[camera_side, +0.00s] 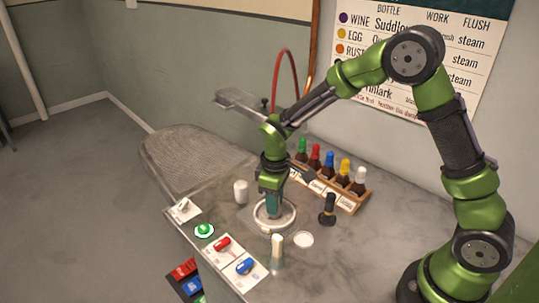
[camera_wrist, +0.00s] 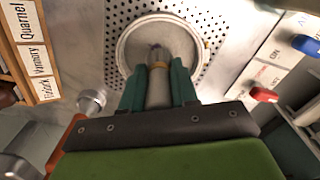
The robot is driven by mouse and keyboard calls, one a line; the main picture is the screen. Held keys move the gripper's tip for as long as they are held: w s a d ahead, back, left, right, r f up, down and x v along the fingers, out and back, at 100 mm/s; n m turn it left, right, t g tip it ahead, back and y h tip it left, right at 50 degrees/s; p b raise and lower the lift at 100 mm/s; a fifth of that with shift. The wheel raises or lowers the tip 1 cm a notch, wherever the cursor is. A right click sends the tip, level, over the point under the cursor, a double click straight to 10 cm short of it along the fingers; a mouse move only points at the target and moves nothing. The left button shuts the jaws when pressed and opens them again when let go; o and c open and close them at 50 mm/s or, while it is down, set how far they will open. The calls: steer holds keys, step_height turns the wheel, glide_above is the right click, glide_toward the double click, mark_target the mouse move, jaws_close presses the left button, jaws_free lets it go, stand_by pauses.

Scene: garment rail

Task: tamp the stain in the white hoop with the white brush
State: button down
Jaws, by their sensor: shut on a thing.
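The white hoop (camera_side: 291,222) lies on the grey worktop, under my gripper (camera_side: 271,211). In the wrist view the hoop (camera_wrist: 121,48) is a pale ring around grey cloth. I cannot tell whether the tip touches the cloth. In the side view the gripper mostly hides the brush.
A rack (camera_side: 345,198) of several bottles with coloured caps stands behind the hoop. A black-handled tool (camera_side: 328,209) and a white disc (camera_side: 303,239) are to the right. A white cylinder (camera_side: 240,191) stands left. A red switch (camera_side: 222,244) and blue switch (camera_side: 245,266) are in front.

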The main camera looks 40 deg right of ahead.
steer(key=shift+r, duration=0.35)
steer(key=shift+f, duration=0.15)
steer(key=shift+f, duration=0.8)
steer(key=shift+r, duration=0.15)
steer(key=shift+r, duration=0.8)
steer(key=shift+f, duration=0.1)
steer(key=shift+f, duration=0.8)
